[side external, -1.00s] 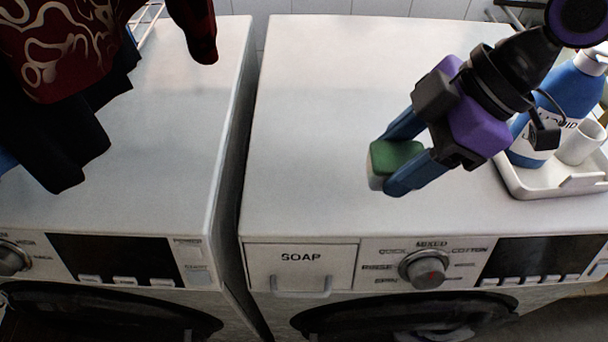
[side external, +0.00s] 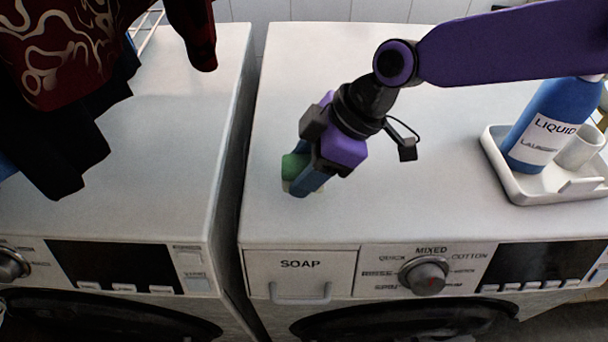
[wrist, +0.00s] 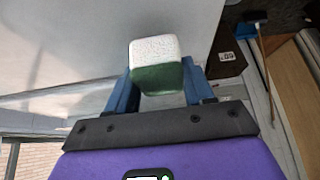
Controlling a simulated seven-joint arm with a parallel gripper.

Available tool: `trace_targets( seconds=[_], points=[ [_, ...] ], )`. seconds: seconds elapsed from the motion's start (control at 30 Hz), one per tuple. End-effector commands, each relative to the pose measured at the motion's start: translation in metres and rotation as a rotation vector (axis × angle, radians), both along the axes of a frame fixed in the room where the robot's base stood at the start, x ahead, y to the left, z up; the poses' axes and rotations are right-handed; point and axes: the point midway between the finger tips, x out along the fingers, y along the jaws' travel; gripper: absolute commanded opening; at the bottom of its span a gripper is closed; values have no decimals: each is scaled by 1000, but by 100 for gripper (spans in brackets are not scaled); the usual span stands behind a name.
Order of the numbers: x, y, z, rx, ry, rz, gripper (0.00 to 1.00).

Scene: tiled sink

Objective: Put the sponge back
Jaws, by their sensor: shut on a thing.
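The sponge (side external: 292,168) is a small block, green on one part and white on the other. It also shows in the wrist view (wrist: 155,64), between the two blue fingers. My gripper (side external: 303,180) is shut on it, over the left part of the right-hand machine's top, behind the soap drawer. In the side view the fingers hide part of the sponge. I cannot tell whether the sponge touches the top. A white tray (side external: 527,192) stands at the right of the same machine top.
A blue liquid bottle (side external: 552,125) and a white cup (side external: 580,147) are in the tray. The right machine's top (side external: 430,170) is clear between gripper and tray. A narrow gap separates it from the left machine (side external: 180,130). Dark clothes (side external: 60,110) hang at the left.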

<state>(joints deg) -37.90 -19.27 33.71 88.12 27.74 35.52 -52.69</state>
Motion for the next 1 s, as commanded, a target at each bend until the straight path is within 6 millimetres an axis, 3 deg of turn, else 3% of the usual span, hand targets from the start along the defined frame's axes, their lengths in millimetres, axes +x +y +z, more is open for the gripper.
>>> trace_targets(
  seconds=[0.27, 0.67, 0.7, 0.77, 1.0],
  points=[
    [1, 2, -33, -3, 3, -1, 28],
    [1, 2, -37, -1, 0, -1, 28],
    [1, 2, -37, -1, 0, 0, 62],
    [1, 2, -37, -1, 0, 0, 78],
    [1, 2, -37, -1, 0, 0, 78]
  ],
)
